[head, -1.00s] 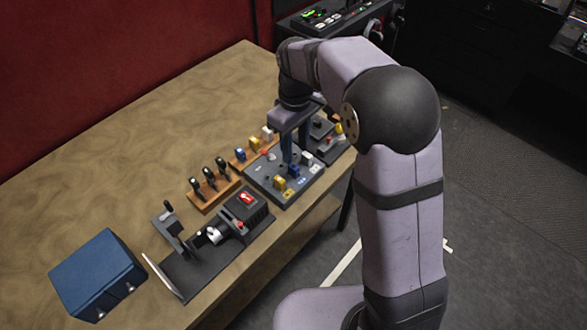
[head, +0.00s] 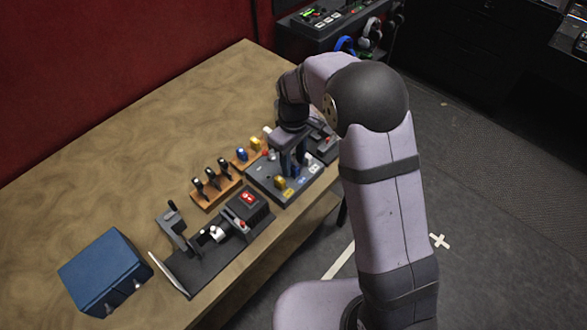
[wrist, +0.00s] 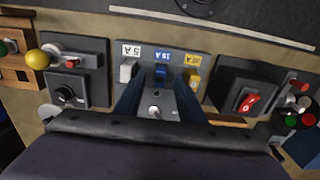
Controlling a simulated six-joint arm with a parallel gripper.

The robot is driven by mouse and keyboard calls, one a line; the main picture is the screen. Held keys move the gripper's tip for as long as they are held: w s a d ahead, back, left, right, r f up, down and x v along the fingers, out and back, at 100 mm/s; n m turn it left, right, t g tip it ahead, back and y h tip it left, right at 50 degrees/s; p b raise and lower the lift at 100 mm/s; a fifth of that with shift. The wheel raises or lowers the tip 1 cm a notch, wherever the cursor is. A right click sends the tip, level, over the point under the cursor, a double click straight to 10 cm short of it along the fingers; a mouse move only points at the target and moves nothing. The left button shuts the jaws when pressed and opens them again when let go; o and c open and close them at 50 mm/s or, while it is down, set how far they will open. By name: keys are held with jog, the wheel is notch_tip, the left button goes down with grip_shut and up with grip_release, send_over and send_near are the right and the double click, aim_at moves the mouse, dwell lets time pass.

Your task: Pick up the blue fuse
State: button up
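The blue fuse (wrist: 161,72) sits upright in the middle of the dark fuse panel, below a blue 15A label in the wrist view. A white fuse (wrist: 127,72) stands to its left and a yellow fuse (wrist: 194,78) to its right. My gripper (wrist: 160,93) is open, with one dark finger on each side of the blue fuse's column. It looks empty; whether the fingertips reach the fuse's sides I cannot tell. In the head view, my gripper (head: 293,165) is low over the fuse panel (head: 264,186) and hides most of the blue fuse.
A wooden rack (head: 243,163) with blue, yellow and white pieces stands behind the panel. A panel with a red switch (wrist: 249,101) is on one side, a panel with a black dial (wrist: 65,94) on the other. A blue box (head: 103,270) lies at the near left.

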aim_at(294, 167)
jog(key=shift+s+f, duration=0.1)
jog(key=shift+f, duration=0.55)
jog(key=shift+c, duration=0.6)
grip_shut()
jog(key=shift+r, duration=0.15)
notch_tip(294, 167, up, 10)
jog(key=b, duration=0.3)
